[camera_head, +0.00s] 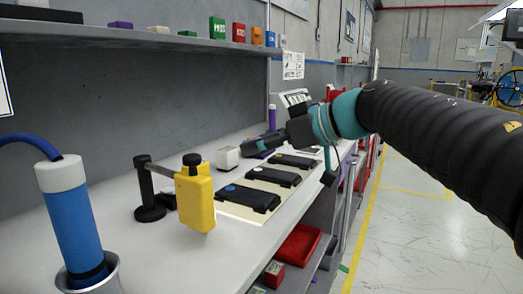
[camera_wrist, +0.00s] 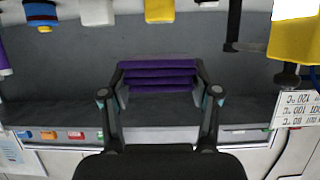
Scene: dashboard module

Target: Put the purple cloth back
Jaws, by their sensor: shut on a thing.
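The purple cloth (camera_wrist: 158,72) is a folded, layered bundle between the two fingers of my gripper (camera_wrist: 160,88) in the wrist view. The fingers are shut on its left and right sides. In the head view my gripper (camera_head: 250,147) reaches left over the white workbench, near a small white box. The cloth is mostly hidden there by the gripper, with only a little purple showing near the fingers.
Black devices (camera_head: 249,197) lie in a row on the bench (camera_head: 180,262). A yellow tool (camera_head: 199,200) hangs on a black stand, with a blue cylinder (camera_head: 75,225) at front left. A grey shelf (camera_head: 100,38) above holds small coloured blocks. A red bin (camera_head: 299,246) sits below.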

